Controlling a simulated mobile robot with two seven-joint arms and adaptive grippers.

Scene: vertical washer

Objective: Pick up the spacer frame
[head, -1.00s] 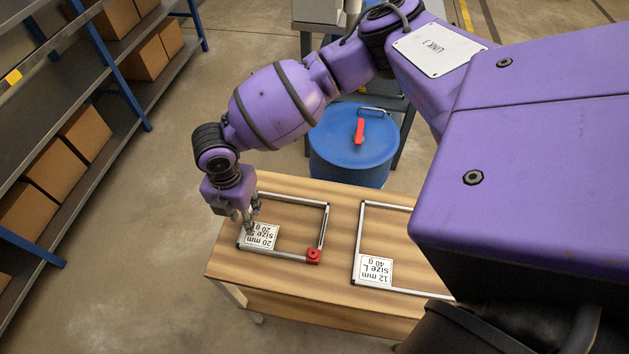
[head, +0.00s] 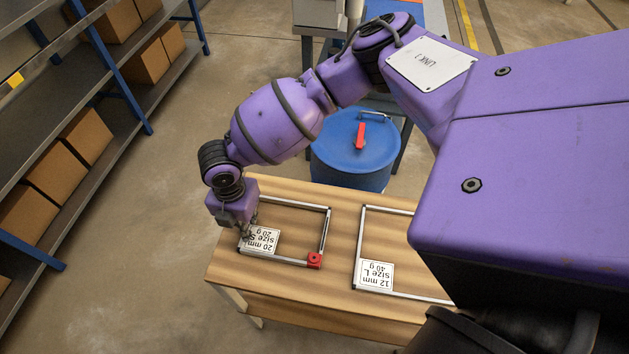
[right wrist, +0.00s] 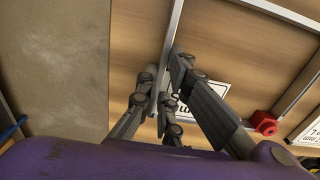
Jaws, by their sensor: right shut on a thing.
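A thin silver rectangular spacer frame (head: 324,229) with a red corner piece and a white "20 mm size S 20 g" label lies on the wooden table. My right gripper (head: 248,234) is down at its left side bar, beside the label. In the right wrist view, the gripper (right wrist: 166,84) has its fingers on both sides of the silver bar (right wrist: 175,25) and is shut on it. The fingers partly hide the label there. A larger frame (head: 358,240), labelled "12 mm size L 40 g", lies to the right, partly hidden by my arm. My left gripper is not in view.
The wooden table (head: 290,307) has a bare strip along its front edge. A blue drum (head: 350,165) with a red handle stands behind it. A shelf with cardboard boxes (head: 57,168) stands at the left, with open floor between shelf and table.

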